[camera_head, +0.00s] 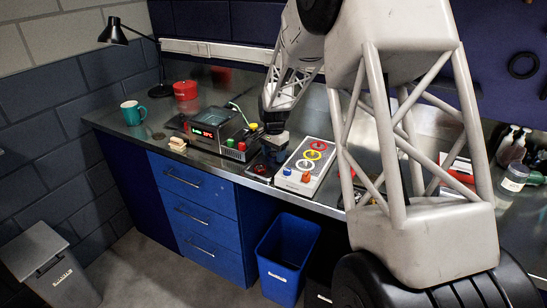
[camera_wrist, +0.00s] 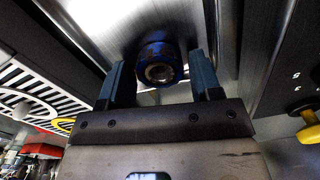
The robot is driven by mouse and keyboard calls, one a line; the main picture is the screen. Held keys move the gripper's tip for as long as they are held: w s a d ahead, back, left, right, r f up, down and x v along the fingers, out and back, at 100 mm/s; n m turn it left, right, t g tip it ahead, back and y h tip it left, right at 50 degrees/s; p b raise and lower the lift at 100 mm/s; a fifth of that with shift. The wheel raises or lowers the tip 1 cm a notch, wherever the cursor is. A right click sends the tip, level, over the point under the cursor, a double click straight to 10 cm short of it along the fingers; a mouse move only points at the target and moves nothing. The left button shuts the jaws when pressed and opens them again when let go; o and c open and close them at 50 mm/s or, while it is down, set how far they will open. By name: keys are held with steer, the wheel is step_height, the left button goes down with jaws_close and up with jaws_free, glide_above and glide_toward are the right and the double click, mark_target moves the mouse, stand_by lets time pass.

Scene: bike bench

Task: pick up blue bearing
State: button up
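The blue bearing (camera_wrist: 160,66) is a short ring with a dark blue rim and a metal centre, seen in the wrist view near a shiny metal surface. My gripper (camera_wrist: 158,68) has its two blue-grey fingers spread, one on each side of the bearing. A narrow gap shows at the left finger; at the right finger, I cannot tell whether they touch. In the head view, my gripper (camera_head: 274,146) points down at the bench, between the display unit and the ring panel. The bearing is hidden there.
A display unit (camera_head: 222,130) stands left of my gripper, and a white panel (camera_head: 318,158) with coloured rings lies to its right. A teal mug (camera_head: 132,113) and red pot (camera_head: 186,91) stand farther left. A blue bin (camera_head: 286,254) stands on the floor below.

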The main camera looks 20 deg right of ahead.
steer(key=c, duration=0.7)
steer(key=shift+o, duration=0.2)
steer(key=shift+r, duration=0.1)
step_height(320, 180, up, 10)
stand_by(0.6)
